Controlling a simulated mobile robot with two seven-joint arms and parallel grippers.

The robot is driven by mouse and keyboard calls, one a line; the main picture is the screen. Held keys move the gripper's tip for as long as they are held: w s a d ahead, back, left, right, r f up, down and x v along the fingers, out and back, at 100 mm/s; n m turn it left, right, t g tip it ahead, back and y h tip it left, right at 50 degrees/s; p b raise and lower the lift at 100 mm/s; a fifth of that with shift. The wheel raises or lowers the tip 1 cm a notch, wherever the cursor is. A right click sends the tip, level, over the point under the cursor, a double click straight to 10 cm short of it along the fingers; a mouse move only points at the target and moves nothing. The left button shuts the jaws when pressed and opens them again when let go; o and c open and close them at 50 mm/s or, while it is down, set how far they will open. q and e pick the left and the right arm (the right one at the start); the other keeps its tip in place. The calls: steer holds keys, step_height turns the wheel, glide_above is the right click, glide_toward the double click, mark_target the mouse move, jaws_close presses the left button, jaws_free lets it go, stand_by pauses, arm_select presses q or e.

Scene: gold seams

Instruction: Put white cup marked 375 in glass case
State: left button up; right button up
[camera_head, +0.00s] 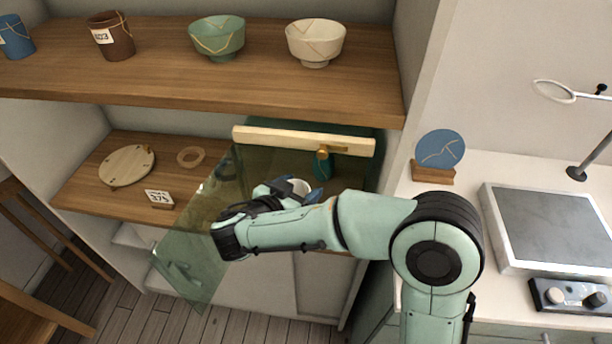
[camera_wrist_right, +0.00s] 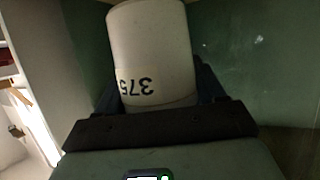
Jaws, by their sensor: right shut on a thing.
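The white cup marked 375 (camera_wrist_right: 150,50) fills the upper middle of the right wrist view, its number upside down. My right gripper (camera_wrist_right: 155,95) is shut on it, with dark fingers on both sides. In the head view only a bit of the cup's pale rim (camera_head: 299,186) shows, at my right gripper (camera_head: 300,191); the rest is hidden by the gripper and arm. The glass case shows as a greenish see-through pane (camera_head: 195,245) and a pale wooden bar (camera_head: 270,136) with a brass knob (camera_head: 322,154). The cup is in front of its right part; whether it is inside I cannot tell.
On the lower shelf (camera_head: 85,190) are a 375 card (camera_head: 159,198), a round wooden board (camera_head: 127,166) and a wooden ring (camera_head: 190,157). The upper shelf (camera_head: 150,75) holds cups and bowls. A blue disc (camera_head: 440,149) stands on the right counter.

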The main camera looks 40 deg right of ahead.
steer(key=w+d, duration=0.6)
steer(key=d, duration=0.2)
step_height(320, 180, down, 7)
steer(key=shift+w+a+r+b, duration=0.1)
steer(key=shift+a+r+b, duration=0.1)
steer(key=shift+b, duration=0.1)
steer(key=shift+w+d+f, duration=0.15)
steer(key=shift+d+f, duration=0.05)
steer(key=shift+f, duration=0.05)
arm_select(q)
steer(key=shift+w+a+f, duration=0.15)
steer(key=shift+w+f, duration=0.15)
steer(key=shift+w, duration=0.1)
arm_select(e)
steer(key=shift+f+b, duration=0.15)
steer(key=shift+b, duration=0.15)
steer(key=o, duration=1.3)
steer(key=shift+c, duration=0.2)
arm_select(q)
steer(key=shift+w+a+f+t, duration=0.25)
steer(key=shift+w+f+t, duration=0.05)
steer(key=shift+w, duration=0.15)
